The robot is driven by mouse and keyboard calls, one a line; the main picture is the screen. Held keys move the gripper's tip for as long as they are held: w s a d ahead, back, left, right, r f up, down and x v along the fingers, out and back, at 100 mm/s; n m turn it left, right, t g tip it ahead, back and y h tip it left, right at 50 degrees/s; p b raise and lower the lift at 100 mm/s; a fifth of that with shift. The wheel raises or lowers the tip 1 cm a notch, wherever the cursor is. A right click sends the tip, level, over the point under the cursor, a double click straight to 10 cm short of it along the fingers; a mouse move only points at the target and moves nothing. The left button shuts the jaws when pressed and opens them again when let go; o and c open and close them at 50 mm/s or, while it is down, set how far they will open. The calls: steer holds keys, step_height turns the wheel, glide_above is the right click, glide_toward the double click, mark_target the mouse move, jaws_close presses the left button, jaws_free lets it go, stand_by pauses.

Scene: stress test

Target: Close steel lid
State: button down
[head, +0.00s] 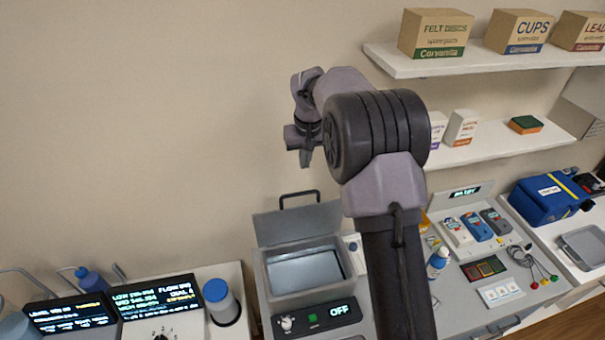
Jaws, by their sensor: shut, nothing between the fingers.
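The steel lid (297,222) stands raised at the back of a grey steel bath (262,276) on the bench. A dark bar handle (298,194) sits along the lid's upper edge. The bath's inside is open to view, and its front panel (318,317) reads OFF beside a knob and a green button. My gripper (306,158) is shut and empty, pointing down in the air above the lid. It looks apart from the handle. My arm hides the area to the right of the bath.
Left of the bath stand a blue-capped bottle (221,302) and dark display units (158,302). Right of my arm, a worktop holds a white bottle (438,262), meters and a blue bag (548,198). Shelves with boxes (436,32) hang on the wall at upper right.

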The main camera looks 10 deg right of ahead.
step_height(320, 180, down, 7)
steer(key=s+p, duration=0.1)
steer(key=s, duration=0.1)
stand_by(0.3)
steer(key=shift+s, duration=0.15)
